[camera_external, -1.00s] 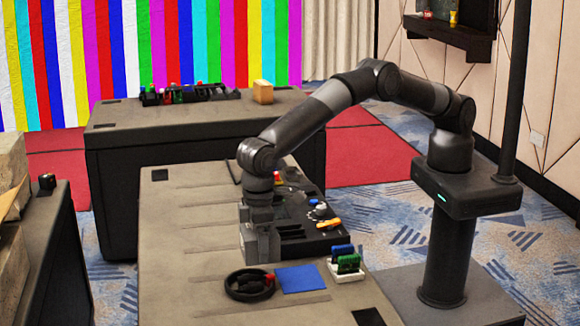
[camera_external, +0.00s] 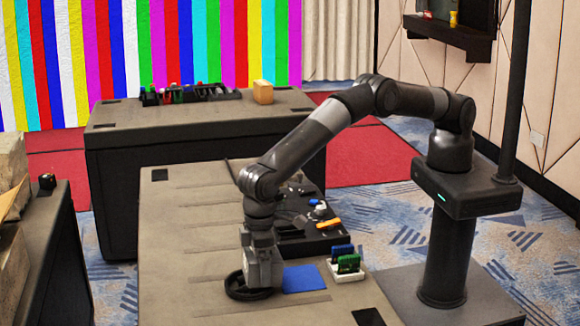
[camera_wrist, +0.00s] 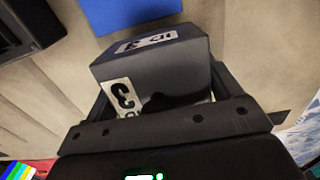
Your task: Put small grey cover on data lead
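My gripper (camera_external: 262,286) is low over a round black ring-shaped thing (camera_external: 236,289) near the front of the desk and hides most of it. I cannot tell whether this is a dish or a coiled lead. In the wrist view, a dark grey box with white labels (camera_wrist: 150,62) fills the space around my gripper (camera_wrist: 160,98). I cannot make out the small grey cover or the data lead for certain.
A blue mat (camera_external: 304,279) lies right of the ring. A white holder (camera_external: 347,276) with blue and green pieces stands further right. Behind is a black tray (camera_external: 318,244) with an orange item (camera_external: 329,225). The desk (camera_external: 185,275) is clear at left.

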